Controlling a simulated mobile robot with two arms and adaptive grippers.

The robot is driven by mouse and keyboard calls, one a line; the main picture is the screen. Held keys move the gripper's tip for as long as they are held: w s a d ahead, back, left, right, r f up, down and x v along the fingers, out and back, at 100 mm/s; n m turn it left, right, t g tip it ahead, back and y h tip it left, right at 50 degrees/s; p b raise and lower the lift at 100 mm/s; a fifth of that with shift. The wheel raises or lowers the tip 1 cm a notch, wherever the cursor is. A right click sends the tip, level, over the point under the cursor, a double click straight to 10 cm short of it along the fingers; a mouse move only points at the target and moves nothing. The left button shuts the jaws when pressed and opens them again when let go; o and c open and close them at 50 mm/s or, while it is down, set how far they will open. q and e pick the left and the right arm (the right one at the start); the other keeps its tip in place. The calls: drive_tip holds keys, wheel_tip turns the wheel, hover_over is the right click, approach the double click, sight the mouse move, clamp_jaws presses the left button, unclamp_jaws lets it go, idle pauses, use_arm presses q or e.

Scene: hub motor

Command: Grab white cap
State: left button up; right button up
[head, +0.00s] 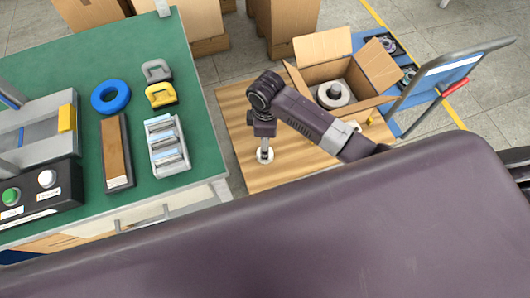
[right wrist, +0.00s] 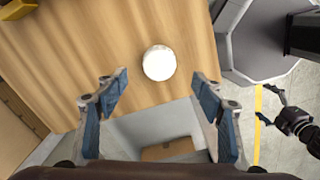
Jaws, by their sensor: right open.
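The white cap (right wrist: 159,62) is a small round white disc on the wooden surface (right wrist: 60,50). My right gripper (right wrist: 160,84) is open and empty. Its two blue-padded fingers are spread to the left and right of the cap and appear not to touch it. In the head view my right gripper (head: 265,146) points down over the wooden surface, with the white cap (head: 265,157) beneath it, partly hidden. My left gripper is outside the head view. At the right of the right wrist view, what looks like my left gripper (right wrist: 265,103) hangs with fingers apart.
An open cardboard box (head: 375,72) with a white and dark round part (head: 333,94) stands behind my right arm. A blue trolley (head: 437,75) is at the right. The green table (head: 80,82) at the left holds a blue ring (head: 111,97) and several parts.

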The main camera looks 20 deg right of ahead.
wheel_tip(320, 180, down, 7)
drive_tip(key=shift+a+f, duration=0.1)
drive_tip(key=shift+f, duration=0.1)
drive_tip(key=c, duration=0.9)
